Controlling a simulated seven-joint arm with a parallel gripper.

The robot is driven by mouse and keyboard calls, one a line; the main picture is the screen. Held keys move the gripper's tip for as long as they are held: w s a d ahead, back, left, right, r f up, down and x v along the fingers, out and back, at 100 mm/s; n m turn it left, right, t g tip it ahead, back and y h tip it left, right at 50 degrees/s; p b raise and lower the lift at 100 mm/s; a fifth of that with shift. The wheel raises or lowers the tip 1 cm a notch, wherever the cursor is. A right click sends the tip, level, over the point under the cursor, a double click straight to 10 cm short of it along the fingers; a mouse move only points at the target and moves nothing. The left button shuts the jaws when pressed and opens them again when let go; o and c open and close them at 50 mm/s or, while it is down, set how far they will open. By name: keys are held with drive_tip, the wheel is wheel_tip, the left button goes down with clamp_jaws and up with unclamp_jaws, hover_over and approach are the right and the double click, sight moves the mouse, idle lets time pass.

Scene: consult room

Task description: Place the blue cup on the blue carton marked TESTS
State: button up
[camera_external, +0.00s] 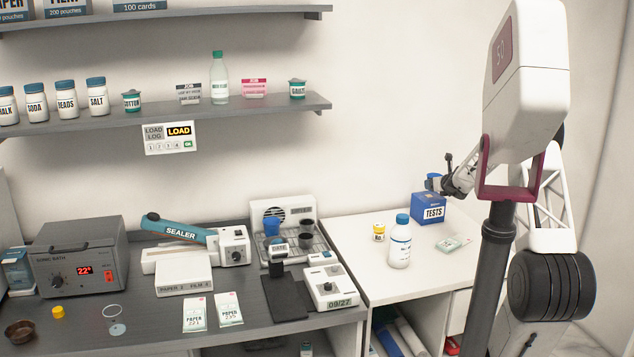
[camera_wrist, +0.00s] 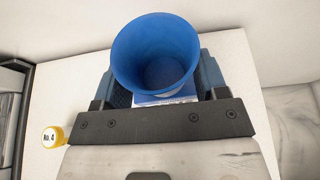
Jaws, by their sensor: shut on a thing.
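My gripper (camera_external: 440,184) is shut on a blue cup (camera_wrist: 157,52), one finger on each side of it. The cup is upright, its open mouth facing the wrist camera. In the external view the cup (camera_external: 433,178) shows small and partly hidden by the gripper, over the top of the blue carton marked TESTS (camera_external: 428,210). The carton stands on the white counter (camera_external: 341,235). In the wrist view only a strip of the carton (camera_wrist: 166,100) shows below the cup. I cannot tell whether the cup's base touches the carton.
A white bottle with a blue cap (camera_external: 400,245) and a yellow jar (camera_external: 379,232) stand left of the carton. A flat packet (camera_external: 453,244) lies in front of it. The counter's back left is clear.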

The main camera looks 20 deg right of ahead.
drive_tip(key=shift+f, duration=0.1)
drive_tip(key=shift+f, duration=1.65)
drive_tip(key=shift+f, duration=0.15)
drive_tip(key=o, duration=0.9)
drive_tip(key=shift+r, duration=0.2)
drive_tip(key=shift+s+r, duration=0.2)
drive_tip(key=shift+s, duration=0.25)
drive_tip(key=v, duration=1.1)
